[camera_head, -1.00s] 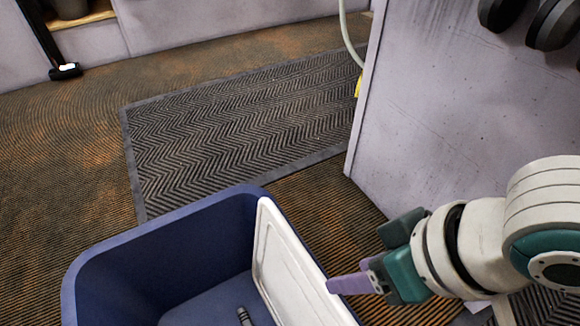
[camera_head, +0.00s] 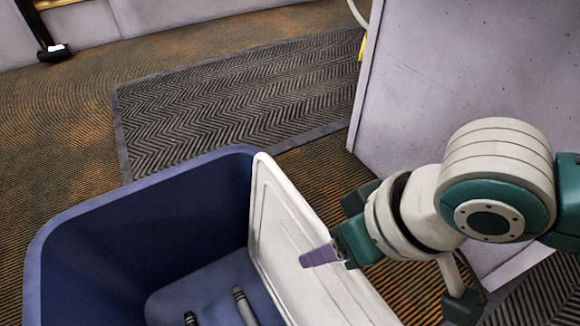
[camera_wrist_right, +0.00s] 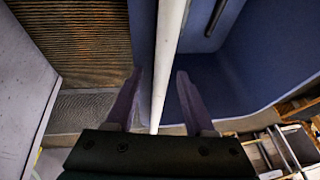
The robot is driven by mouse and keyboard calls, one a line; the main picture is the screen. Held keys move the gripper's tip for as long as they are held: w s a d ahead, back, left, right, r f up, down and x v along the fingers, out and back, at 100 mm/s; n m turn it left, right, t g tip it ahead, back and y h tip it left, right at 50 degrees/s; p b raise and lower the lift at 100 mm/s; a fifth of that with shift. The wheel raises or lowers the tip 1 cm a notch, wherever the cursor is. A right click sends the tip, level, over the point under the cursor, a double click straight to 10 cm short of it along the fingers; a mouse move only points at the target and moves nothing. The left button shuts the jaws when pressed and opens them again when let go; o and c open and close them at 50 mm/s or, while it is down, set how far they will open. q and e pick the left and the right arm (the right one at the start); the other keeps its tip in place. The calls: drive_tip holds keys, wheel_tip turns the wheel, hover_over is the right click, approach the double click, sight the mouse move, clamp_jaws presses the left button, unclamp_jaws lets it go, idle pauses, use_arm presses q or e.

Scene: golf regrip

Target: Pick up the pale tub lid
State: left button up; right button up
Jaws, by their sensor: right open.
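The pale tub lid (camera_head: 282,225) stands on edge, leaning slightly, along the right side of the blue tub (camera_head: 125,215). In the right wrist view the lid (camera_wrist_right: 167,50) shows edge-on as a white strip between my fingers. My right gripper (camera_head: 318,256) is open at the lid's top edge. Whether either finger touches the lid is unclear. The lid's far face is hidden in the head view. My left gripper is out of view.
Dark grip-like rods (camera_head: 243,306) lie on the tub floor. A pale cabinet panel (camera_head: 445,80) stands close behind my right arm. A dark mat (camera_head: 230,95) lies on the carpet beyond the tub, with clear floor at left.

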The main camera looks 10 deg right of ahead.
drive_tip(key=shift+c, duration=0.2)
idle(0.3)
clamp_jaws()
idle(0.4)
